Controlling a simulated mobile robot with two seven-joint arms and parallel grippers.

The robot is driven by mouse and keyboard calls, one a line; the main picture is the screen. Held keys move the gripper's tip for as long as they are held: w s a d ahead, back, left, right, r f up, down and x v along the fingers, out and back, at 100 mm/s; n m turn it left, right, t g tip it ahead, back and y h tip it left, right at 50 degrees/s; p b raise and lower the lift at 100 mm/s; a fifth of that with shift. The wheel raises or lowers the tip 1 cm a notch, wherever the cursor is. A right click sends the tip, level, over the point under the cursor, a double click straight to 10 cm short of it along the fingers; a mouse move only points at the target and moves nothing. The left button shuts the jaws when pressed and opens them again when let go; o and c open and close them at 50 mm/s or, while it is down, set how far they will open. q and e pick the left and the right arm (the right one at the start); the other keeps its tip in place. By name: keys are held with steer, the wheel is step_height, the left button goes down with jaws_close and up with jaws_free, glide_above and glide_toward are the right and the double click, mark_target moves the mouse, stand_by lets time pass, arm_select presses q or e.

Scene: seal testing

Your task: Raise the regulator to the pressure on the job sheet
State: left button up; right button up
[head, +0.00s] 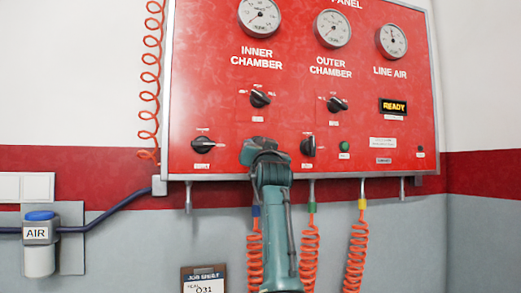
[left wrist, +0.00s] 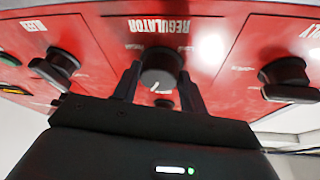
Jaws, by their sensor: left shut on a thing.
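The black regulator knob (left wrist: 160,68) sits under the upside-down REGULATOR label in the left wrist view, its white pointer line showing. My left gripper (left wrist: 160,88) is shut on it, one finger at each side. In the head view my left gripper (head: 262,150) is at the lower middle of the red panel (head: 225,100) and hides the knob. The job sheet (head: 204,283) is on a clipboard at the bottom, cut off; its figure looks like 031, small print unreadable. The line air gauge (head: 392,41) is too small to read. My right gripper is out of view.
A black knob (head: 203,144) is left of my gripper and the bleed knob (head: 308,146) is right; both stick out close by. Inner (head: 259,16) and outer chamber (head: 333,29) gauges are above. A READY display (head: 393,106) is lit. Orange coiled hoses (head: 310,250) hang below.

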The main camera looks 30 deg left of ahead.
arm_select(q)
steer(key=o, duration=1)
steer(key=shift+c, duration=0.2)
steer(key=shift+d, duration=0.1)
steer(key=b+v, duration=0.5)
steer(key=v, duration=0.8)
steer(key=shift+b, duration=0.3)
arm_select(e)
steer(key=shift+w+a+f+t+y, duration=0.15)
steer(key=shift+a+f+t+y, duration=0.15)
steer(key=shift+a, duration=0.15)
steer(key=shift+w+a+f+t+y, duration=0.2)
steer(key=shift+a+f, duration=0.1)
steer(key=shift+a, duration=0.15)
arm_select(q)
steer(key=shift+s, duration=0.15)
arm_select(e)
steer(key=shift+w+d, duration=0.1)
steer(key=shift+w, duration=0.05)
